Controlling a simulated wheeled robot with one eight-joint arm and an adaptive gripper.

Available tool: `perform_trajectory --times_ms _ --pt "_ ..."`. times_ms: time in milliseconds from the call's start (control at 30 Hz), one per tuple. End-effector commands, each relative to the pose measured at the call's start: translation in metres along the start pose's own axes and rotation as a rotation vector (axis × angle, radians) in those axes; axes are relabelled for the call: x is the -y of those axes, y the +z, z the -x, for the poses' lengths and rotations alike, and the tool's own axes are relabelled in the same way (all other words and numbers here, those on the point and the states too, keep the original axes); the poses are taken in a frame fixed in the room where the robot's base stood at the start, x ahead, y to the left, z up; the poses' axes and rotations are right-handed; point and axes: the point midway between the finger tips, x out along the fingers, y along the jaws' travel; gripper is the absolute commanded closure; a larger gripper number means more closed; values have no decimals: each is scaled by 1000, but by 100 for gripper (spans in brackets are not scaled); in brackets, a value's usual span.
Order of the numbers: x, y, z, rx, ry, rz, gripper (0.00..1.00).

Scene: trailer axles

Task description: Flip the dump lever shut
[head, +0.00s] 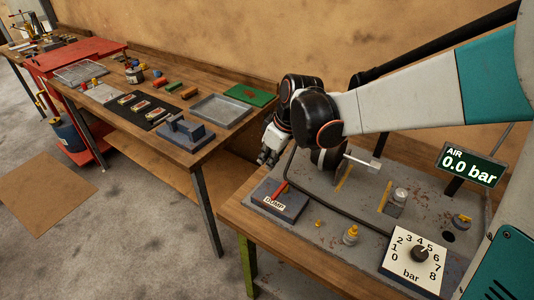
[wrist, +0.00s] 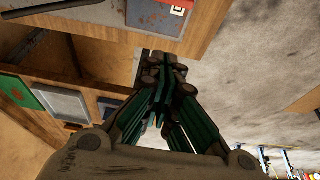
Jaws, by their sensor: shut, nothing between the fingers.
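The dump lever (head: 281,188) has a red handle and slants up to the right from a dark grey block (head: 286,207) with a white DUMP label. The block sits at the front left corner of the grey panel. In the wrist view the block (wrist: 152,18) is at the top edge, with a bit of red and white on it. My gripper (head: 266,160) is shut and empty, up and left of the lever and apart from it in the picture. In the wrist view my gripper (wrist: 163,62) points past the panel's edge.
The panel carries a bar dial (head: 417,258), small brass fittings (head: 351,235) and a black hose. An AIR display (head: 470,165) reads 0.0 bar. A wooden bench (head: 205,150) with trays and parts stands left, across a gap.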

Motion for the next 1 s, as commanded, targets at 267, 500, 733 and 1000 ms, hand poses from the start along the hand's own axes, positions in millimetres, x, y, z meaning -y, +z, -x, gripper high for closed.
perform_trajectory --times_ms 267,500,733,1000 --pt "0 -1 -1 1 -3 5 100" --pt "0 0 -10 1 -3 5 100" --pt "0 0 -48 1 -2 5 100" --pt "1 0 -95 1 -3 5 100"
